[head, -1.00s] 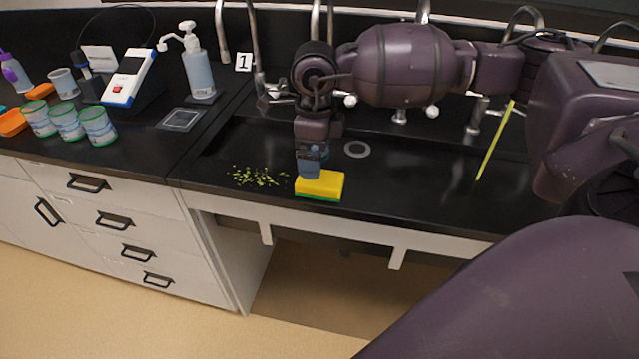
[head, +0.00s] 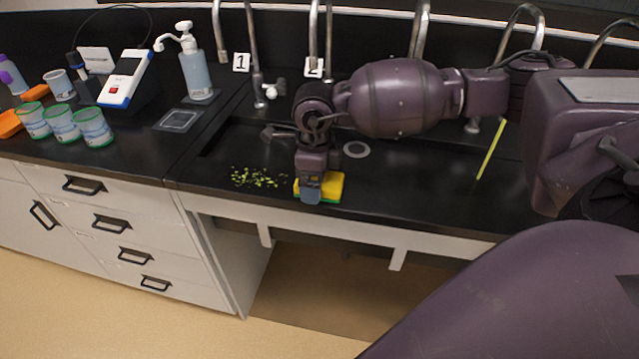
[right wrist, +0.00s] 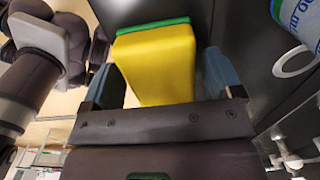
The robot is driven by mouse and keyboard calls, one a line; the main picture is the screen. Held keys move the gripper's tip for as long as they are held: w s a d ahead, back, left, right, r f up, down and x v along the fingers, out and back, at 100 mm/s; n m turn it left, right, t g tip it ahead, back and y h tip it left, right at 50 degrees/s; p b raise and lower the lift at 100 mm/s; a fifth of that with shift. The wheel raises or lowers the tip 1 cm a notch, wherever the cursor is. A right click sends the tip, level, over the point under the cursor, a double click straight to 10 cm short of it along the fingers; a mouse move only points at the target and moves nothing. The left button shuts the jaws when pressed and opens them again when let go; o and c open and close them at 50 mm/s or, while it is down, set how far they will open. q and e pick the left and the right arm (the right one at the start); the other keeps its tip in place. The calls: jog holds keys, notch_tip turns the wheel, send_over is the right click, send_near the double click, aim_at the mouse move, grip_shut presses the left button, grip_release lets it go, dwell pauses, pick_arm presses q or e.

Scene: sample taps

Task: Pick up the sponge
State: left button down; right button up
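The sponge (head: 334,186) is a yellow block with a green layer underneath, lying near the front edge of the black counter. My right gripper (head: 311,192) is down at it, its near finger in front of the sponge and hiding part of it. In the right wrist view the sponge (right wrist: 157,65) sits between the two blue fingers of my right gripper (right wrist: 163,80). The fingers are open on either side of it, with small gaps showing. My left gripper is not in view.
Green crumbs (head: 257,178) lie on the counter just left of the sponge. Taps (head: 258,80) stand along the back. A yellow-green stick (head: 490,150) is at the right. A pump bottle (head: 195,75) and cups (head: 62,124) stand at the left.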

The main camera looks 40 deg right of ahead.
jog(key=c, duration=0.7)
jog(key=shift+c, duration=0.2)
notch_tip(320, 180, up, 20)
jog(key=p, duration=0.2)
jog(key=o, duration=0.4)
jog(key=c, duration=0.3)
jog(key=shift+f, duration=0.1)
jog(key=shift+c, duration=0.2)
